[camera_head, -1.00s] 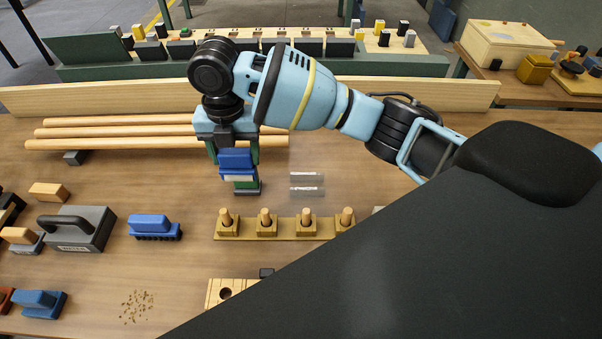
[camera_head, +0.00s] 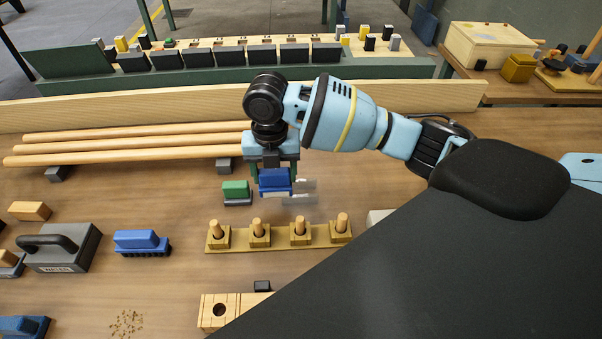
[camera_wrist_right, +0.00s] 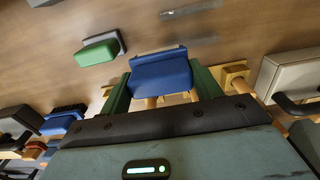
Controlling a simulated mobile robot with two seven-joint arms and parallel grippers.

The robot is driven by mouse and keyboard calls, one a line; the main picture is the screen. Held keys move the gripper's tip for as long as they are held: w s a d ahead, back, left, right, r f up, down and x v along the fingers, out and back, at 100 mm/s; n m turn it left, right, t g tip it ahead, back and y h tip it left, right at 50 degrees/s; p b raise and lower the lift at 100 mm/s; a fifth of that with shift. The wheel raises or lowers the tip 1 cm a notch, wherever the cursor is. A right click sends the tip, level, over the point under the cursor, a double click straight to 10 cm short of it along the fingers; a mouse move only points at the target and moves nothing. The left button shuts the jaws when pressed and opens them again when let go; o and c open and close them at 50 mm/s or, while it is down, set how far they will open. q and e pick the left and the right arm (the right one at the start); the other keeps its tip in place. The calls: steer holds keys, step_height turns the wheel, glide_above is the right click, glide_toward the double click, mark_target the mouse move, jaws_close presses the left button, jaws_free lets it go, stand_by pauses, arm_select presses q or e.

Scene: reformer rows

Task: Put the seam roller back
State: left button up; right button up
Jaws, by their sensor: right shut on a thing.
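My right gripper (camera_head: 274,176) is shut on a blue block-shaped tool (camera_head: 275,181) with a paler lower edge. It is held above the table, beside a green block on a grey base (camera_head: 237,192). In the right wrist view the blue tool (camera_wrist_right: 161,74) sits between the green fingers. I cannot tell for sure whether this tool is the seam roller, since its underside is hidden. Behind and right of it, pale grey strips (camera_head: 305,185) lie flat on the table, partly covered by the tool. My left gripper is not in view.
A rack of wooden pegs (camera_head: 279,239) stands in front of the held tool. Wooden rods (camera_head: 130,146) lie behind to the left. A blue brush (camera_head: 141,242) and grey weight (camera_head: 62,250) stand at left. A long board (camera_head: 390,102) runs along the back.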

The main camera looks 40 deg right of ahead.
steer(key=d+f, duration=0.1)
steer(key=d, duration=0.1)
steer(key=d+f, duration=0.1)
steer(key=d, duration=0.1)
steer(key=d+f, duration=0.1)
steer(key=d, duration=0.1)
steer(key=shift+s+d, duration=0.15)
steer(key=shift+s, duration=0.2)
steer(key=shift+f, duration=0.5)
steer(key=shift+f, duration=0.2)
steer(key=o, duration=1)
step_height(320, 180, up, 12)
steer(key=shift+r+p, duration=0.2)
steer(key=shift+p, duration=0.35)
